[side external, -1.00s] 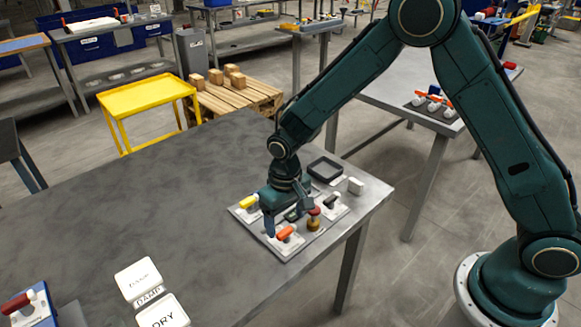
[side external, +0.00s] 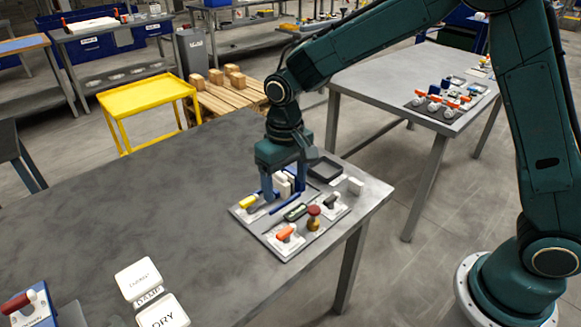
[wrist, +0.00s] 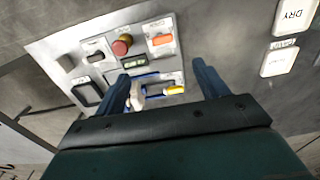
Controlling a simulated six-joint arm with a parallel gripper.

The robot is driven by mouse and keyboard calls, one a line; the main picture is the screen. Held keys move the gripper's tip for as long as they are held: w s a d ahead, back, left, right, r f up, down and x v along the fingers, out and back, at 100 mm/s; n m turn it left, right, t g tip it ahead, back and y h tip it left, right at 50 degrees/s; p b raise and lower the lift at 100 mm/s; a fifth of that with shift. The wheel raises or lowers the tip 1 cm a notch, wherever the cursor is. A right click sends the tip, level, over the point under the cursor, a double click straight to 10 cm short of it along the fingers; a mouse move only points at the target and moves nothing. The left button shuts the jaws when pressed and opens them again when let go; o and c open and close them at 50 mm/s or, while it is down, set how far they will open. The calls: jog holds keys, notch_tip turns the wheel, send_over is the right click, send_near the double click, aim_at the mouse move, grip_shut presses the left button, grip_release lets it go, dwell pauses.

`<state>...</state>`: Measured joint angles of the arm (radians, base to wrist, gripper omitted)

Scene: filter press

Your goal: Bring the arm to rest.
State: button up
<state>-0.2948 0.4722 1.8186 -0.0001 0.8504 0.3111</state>
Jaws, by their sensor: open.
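My gripper (side external: 285,196) is open, pointing down above the far part of a grey control panel (side external: 270,238) on the table. Its fingers stand apart on both sides of a blue-framed unit with white plates (side external: 282,184). In the wrist view my gripper (wrist: 160,74) shows the same unit's white piece (wrist: 137,101) near one finger; I cannot tell whether they touch. The panel carries a yellow handle (side external: 249,202), an orange handle (side external: 286,233), a red knob (side external: 314,211), a black handle (side external: 332,201) and a small green display (side external: 295,212).
White cards, one reading DRY (side external: 163,312), and a blue unit (side external: 30,305) lie at the front left. The table's middle (side external: 130,210) is clear. A second table (side external: 400,80) stands behind.

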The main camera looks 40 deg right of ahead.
jog(key=shift+r, duration=0.1)
jog(key=s+d+r+t, duration=0.3)
jog(key=s+d+r, duration=0.5)
jog(key=s+r, duration=0.4)
jog(key=s+d+r+t, duration=0.1)
jog(key=s+d, duration=0.1)
jog(key=s, duration=0.4)
jog(key=s+d+r+t, duration=0.1)
jog(key=s+d+r, duration=0.1)
jog(key=s, duration=0.5)
jog(key=shift+d+r+t, duration=0.2)
jog(key=shift+d+t, duration=0.1)
jog(key=shift+d, duration=0.2)
jog(key=shift+c, duration=0.2)
